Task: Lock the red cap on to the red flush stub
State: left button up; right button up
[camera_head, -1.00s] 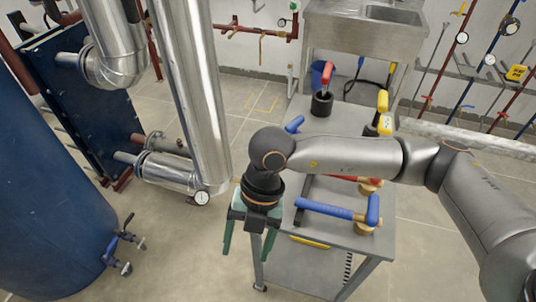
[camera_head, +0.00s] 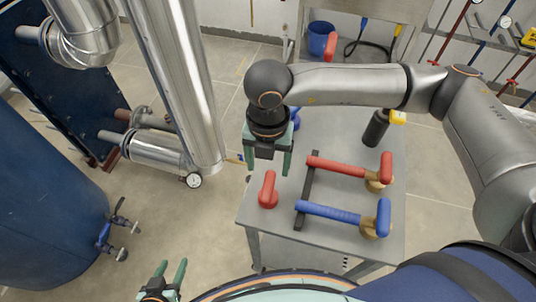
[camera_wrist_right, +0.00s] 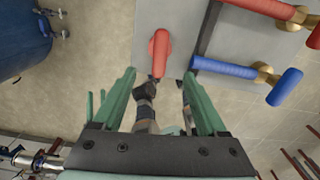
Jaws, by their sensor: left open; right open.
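A short red piece (camera_head: 267,190), which may be the red cap, stands near the left edge of the grey table. In the right wrist view this red piece (camera_wrist_right: 160,48) is just beyond my fingertips. My right gripper (camera_head: 268,167) is open and empty above the left side of the table, behind the red piece in the head view. Its green fingers (camera_wrist_right: 160,80) are spread. My left gripper (camera_head: 168,280) is open and empty at the bottom edge. I cannot surely pick out the red flush stub.
A long red handle (camera_head: 335,166) and a blue one (camera_head: 330,212) with brass ends lie across a dark bar on the table (camera_head: 250,217).

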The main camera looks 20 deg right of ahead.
aim_at(268, 185)
notch_tip(268, 185, down, 8)
jog(key=b, duration=0.5)
jog(key=shift+b, duration=0.3)
jog(key=shift+f+b, duration=0.55)
jog(key=shift+b, duration=0.1)
grip_shut()
jog(key=shift+r, duration=0.1)
notch_tip(268, 185, up, 9)
jog(key=p, duration=0.7)
jog(key=shift+r+p, duration=0.45)
jog(key=shift+r, duration=0.05)
